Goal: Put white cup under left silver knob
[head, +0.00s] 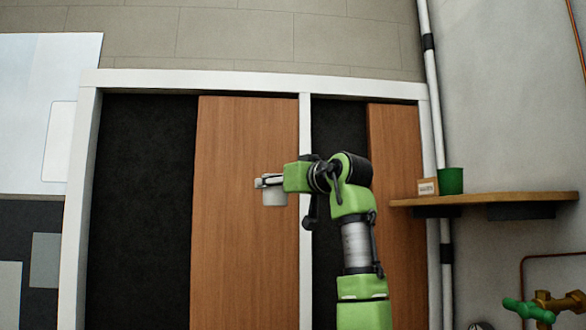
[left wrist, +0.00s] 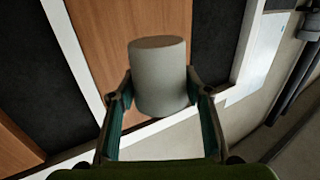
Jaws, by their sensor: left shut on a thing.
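The white cup (head: 275,197) is held in my left gripper (head: 268,182), in front of a brown wooden panel in the head view. The cup looks roughly upright there, with the fingers near its top. In the left wrist view the cup (left wrist: 158,80) sits between the two fingers of my left gripper (left wrist: 160,98), one flat end showing. A round silvery thing (head: 481,326) is cut off by the bottom edge of the head view; I cannot tell whether it is a knob. My right gripper is not in view.
A wooden shelf (head: 490,199) on the right wall carries a green cup (head: 450,181) and a small labelled box (head: 427,187). Below is a brass valve with a green handle (head: 528,311). A white pipe (head: 433,100) runs down the corner. White frames surround dark and wooden panels.

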